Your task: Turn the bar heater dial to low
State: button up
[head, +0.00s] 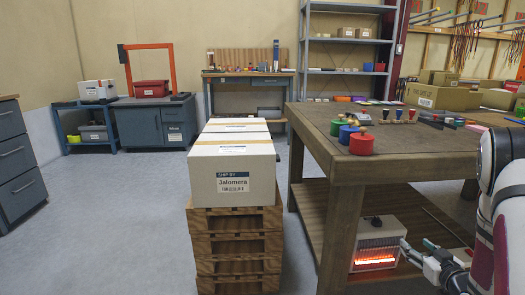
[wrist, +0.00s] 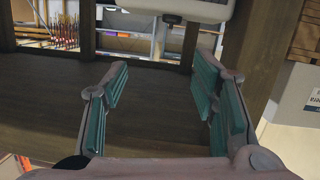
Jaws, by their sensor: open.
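The bar heater (head: 377,248) is a pale box with glowing orange bars. It stands under the workbench on its lower shelf. A small dark knob on its top, apparently the dial (head: 376,222), shows in the head view. My gripper (head: 414,250) is just right of the heater, open and empty. The wrist view looks inverted. There, the pale heater body (wrist: 180,7) is at the top edge with the dark dial (wrist: 171,18) on it. My open fingers (wrist: 160,82) show below it in the picture, apart from the dial. Its markings cannot be read.
The wooden workbench (head: 345,175) stands over the heater; its legs and top limit the room around my arm. Coloured weights (head: 361,144) and small tools lie on top. A carton (head: 232,168) on stacked pallets (head: 235,245) stands left. The floor further left is clear.

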jog(key=a+r+m+g+h, duration=0.15)
jog(key=a+r+g, duration=0.25)
jog(key=r, duration=0.7)
jog(key=s+a+r+g+h, duration=0.1)
jog(key=s+a+r+g, duration=0.2)
jog(key=s+a+r, duration=0.5)
jog(key=s+a+r+g+y, duration=0.1)
jog(key=s+a+g, duration=0.35)
jog(key=s, duration=0.75)
jog(key=s+a+r+g+y+p, duration=0.1)
jog(key=s+a, duration=0.6)
jog(key=s, duration=0.4)
jog(key=s+a+r+g+y, duration=0.1)
jog(key=s+a+g, duration=0.3)
jog(key=s, duration=0.8)
notch_tip(320, 180, up, 40)
jog(key=a+t+p, duration=0.1)
jog(key=t+p, duration=0.4)
jog(key=p, duration=3.3)
jog(key=shift+n, duration=0.25)
